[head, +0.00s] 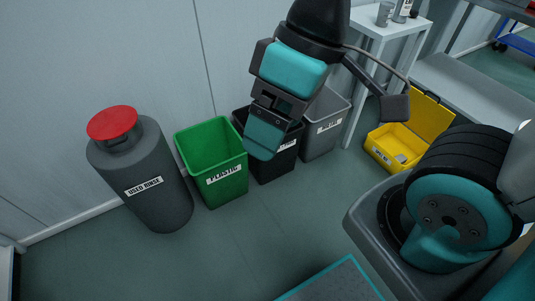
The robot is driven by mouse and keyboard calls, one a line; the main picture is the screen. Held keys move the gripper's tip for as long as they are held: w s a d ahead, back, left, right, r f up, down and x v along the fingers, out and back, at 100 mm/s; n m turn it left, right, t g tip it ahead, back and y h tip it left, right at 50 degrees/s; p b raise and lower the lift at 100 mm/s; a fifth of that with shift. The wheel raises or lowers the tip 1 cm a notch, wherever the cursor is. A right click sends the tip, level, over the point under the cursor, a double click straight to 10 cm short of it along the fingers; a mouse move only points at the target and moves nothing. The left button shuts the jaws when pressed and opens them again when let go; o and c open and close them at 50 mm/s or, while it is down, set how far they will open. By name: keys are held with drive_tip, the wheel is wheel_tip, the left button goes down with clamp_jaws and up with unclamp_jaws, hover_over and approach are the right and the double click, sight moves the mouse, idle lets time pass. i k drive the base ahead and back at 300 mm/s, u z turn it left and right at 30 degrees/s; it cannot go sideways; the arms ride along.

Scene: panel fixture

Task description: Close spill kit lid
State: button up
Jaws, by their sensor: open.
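The yellow spill kit (392,158) stands on the floor at the right in the head view. My own arm partly covers the right side of the kit.
A green plastic bin (222,184), a black bin (273,168) and a grey bin (321,143) line the wall. A grey used-rinse drum (155,193) with a red top stands left. A small white table (380,26) stands behind the kit.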

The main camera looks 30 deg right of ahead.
sight(429, 119)
drive_tip(key=z, duration=1.9)
drive_tip(key=k, duration=0.55)
drive_tip(key=u, duration=0.9)
drive_tip(key=i, duration=1.6)
drive_tip(key=z, duration=0.8)
